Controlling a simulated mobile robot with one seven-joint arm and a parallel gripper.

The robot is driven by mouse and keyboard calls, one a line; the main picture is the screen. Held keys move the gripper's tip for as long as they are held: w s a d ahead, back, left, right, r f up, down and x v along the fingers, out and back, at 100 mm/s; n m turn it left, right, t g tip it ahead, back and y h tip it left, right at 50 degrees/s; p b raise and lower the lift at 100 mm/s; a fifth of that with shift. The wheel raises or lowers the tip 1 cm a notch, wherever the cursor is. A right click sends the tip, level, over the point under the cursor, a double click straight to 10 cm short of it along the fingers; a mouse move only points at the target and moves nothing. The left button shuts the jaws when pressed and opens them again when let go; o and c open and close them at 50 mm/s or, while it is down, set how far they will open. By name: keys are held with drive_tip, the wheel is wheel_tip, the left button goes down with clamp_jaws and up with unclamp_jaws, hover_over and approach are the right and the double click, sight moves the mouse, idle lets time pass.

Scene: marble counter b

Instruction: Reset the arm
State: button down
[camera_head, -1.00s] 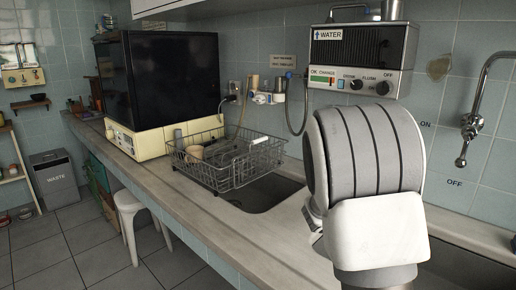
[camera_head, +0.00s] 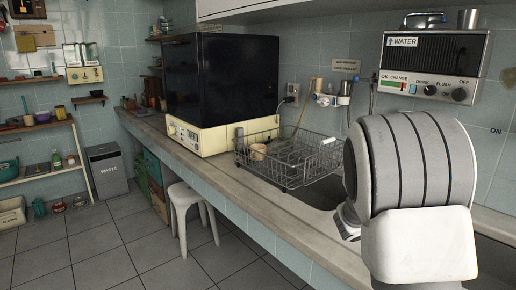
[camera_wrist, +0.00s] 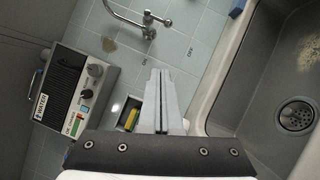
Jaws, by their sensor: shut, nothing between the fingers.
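My arm (camera_head: 415,165), white and grey, fills the right side of the head view and covers part of the counter and sink. My gripper is hidden in the head view. In the wrist view my gripper (camera_wrist: 158,100) shows at the middle, its two grey fingers pressed together with nothing between them. A steel sink (camera_wrist: 285,85) with a round drain lies to its right in that view. The water unit (camera_wrist: 72,92) lies to its left, and a wall tap (camera_wrist: 140,20) is above it.
A wire dish rack (camera_head: 290,158) holding a cup stands on the counter (camera_head: 225,180). A black-fronted appliance (camera_head: 222,85) stands behind it. A white stool (camera_head: 190,205) and a waste bin (camera_head: 107,170) stand on the floor. The tiled floor (camera_head: 90,245) at front left is clear.

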drive_tip(key=s+a+r+m+g+y+p, duration=0.25)
drive_tip(key=s+y+p, duration=0.2)
drive_tip(key=s, duration=0.35)
drive_tip(key=s+a+r+m+g+y+p, duration=0.2)
drive_tip(key=s+a+r+m+y+p, duration=0.15)
drive_tip(key=s+p, duration=0.35)
drive_tip(key=s+a+r+t+y+p, duration=0.2)
drive_tip(key=a+r+y+p, duration=0.1)
drive_tip(key=a, duration=0.4)
drive_tip(key=s+a+r+t+y+p, duration=0.2)
drive_tip(key=s+a+r+y+p, duration=0.1)
drive_tip(key=a, duration=0.5)
drive_tip(key=s+a+r+t+y+p, duration=0.2)
drive_tip(key=s+a+r+y+p, duration=0.1)
drive_tip(key=a, duration=0.4)
drive_tip(key=shift+s+a+r+y+p, duration=0.15)
drive_tip(key=shift+a+r+y+p, duration=0.3)
drive_tip(key=shift+y, duration=0.75)
drive_tip(key=shift+d, duration=0.25)
